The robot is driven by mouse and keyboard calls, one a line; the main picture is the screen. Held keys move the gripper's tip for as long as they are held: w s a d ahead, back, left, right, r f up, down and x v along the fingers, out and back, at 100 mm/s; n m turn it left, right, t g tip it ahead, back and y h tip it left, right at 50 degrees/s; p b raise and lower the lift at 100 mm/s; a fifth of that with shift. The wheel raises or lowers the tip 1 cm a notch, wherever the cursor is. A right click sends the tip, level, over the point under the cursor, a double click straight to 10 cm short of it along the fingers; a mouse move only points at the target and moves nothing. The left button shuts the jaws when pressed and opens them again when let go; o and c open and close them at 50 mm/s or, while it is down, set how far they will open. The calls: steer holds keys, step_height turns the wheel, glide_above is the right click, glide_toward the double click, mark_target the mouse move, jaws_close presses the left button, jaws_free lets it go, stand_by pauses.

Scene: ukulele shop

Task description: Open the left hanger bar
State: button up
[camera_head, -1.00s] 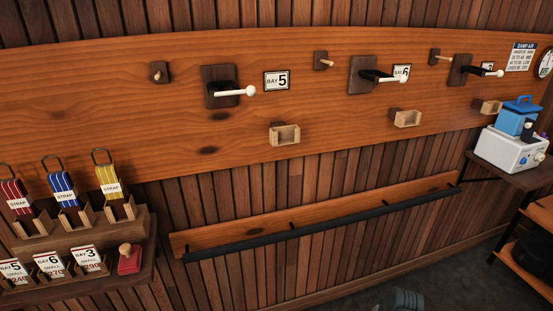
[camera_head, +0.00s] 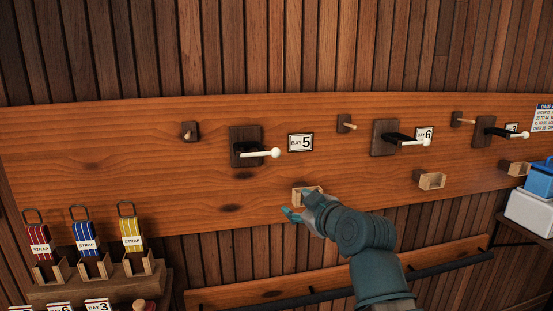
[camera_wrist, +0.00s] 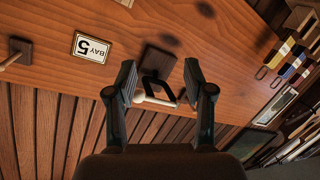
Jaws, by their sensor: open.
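The left hanger (camera_head: 245,146) is a dark block on the orange wooden wall board, left of the BAY 5 sign. Its hanger bar (camera_head: 262,154) has a white, round-ended tip and points right across the black yoke. My gripper (camera_head: 291,214) is below and right of it in the head view, in front of a small wooden box on the board. In the wrist view my gripper (camera_wrist: 158,84) is open and empty, with the white bar (camera_wrist: 155,101) and black yoke (camera_wrist: 160,90) showing between its fingers, beyond them. I see no contact.
The BAY 5 sign (camera_head: 301,142) is right of the hanger, and a wooden peg (camera_head: 190,131) is left of it. Further hangers (camera_head: 385,138) line the board to the right. Strap holders (camera_head: 90,267) stand at lower left. A black rail (camera_head: 440,262) runs below the board.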

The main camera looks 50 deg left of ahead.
mark_target(279, 154)
step_height(279, 154, up, 9)
steer(key=n+y, duration=0.3)
steer(key=n, duration=0.2)
steer(key=shift+t, duration=0.3)
steer(key=x, duration=0.3)
steer(key=p+x, duration=0.1)
steer(key=x, duration=0.2)
steer(key=p+x, duration=0.1)
steer(key=x, duration=0.2)
steer(key=shift+s+a+f, duration=0.1)
steer(key=shift+s+a, duration=0.2)
steer(key=shift+a, duration=0.1)
steer(key=shift+w+a+f+p, duration=0.15)
steer(key=shift+a+p, duration=0.15)
steer(key=shift+a, duration=0.4)
jaws_close()
